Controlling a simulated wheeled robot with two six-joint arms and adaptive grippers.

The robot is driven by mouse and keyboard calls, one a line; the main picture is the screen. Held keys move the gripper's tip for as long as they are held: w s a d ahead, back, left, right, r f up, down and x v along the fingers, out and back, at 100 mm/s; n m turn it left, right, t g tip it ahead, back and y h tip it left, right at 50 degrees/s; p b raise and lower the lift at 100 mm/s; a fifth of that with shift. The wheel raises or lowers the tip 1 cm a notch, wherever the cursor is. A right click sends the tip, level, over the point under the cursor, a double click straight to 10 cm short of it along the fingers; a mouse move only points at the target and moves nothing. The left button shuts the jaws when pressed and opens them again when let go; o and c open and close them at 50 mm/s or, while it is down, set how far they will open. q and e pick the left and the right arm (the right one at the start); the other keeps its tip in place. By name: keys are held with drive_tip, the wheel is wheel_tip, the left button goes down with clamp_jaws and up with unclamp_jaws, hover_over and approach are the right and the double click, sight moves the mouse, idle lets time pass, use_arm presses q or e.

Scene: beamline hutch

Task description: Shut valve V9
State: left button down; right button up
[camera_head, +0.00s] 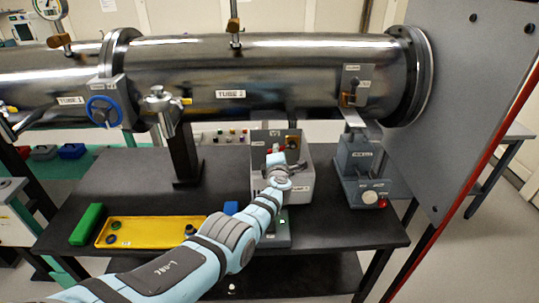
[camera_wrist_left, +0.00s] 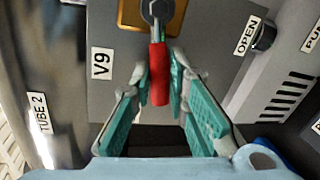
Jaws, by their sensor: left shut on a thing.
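Valve V9 shows in the left wrist view as a red lever handle (camera_wrist_left: 158,70) hanging from a round bolt over a brass-coloured plate (camera_wrist_left: 130,14). Its "V9" label (camera_wrist_left: 101,64) is on the grey panel to the left. My left gripper (camera_wrist_left: 160,86) has a teal-padded finger on each side of the red handle and is shut on it. My right gripper is not in view.
A knob (camera_wrist_left: 264,37) labelled "OPEN" is right of the handle. The large steel tube (camera_head: 290,70) runs above the bench. A yellow tray (camera_head: 150,232), a green block (camera_head: 87,224) and a grey stand (camera_head: 360,165) are on the bench. A grey wall panel (camera_head: 450,110) stands at right.

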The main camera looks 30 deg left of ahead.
use_arm(q)
drive_tip(key=shift+r+m+p, duration=0.3)
drive_tip(key=shift+r+m, duration=0.45)
drive_tip(key=shift+m, duration=0.35)
drive_tip(key=shift+a, duration=0.1)
drive_tip(key=c, duration=1.6)
unclamp_jaws()
drive_tip(key=shift+o, duration=0.2)
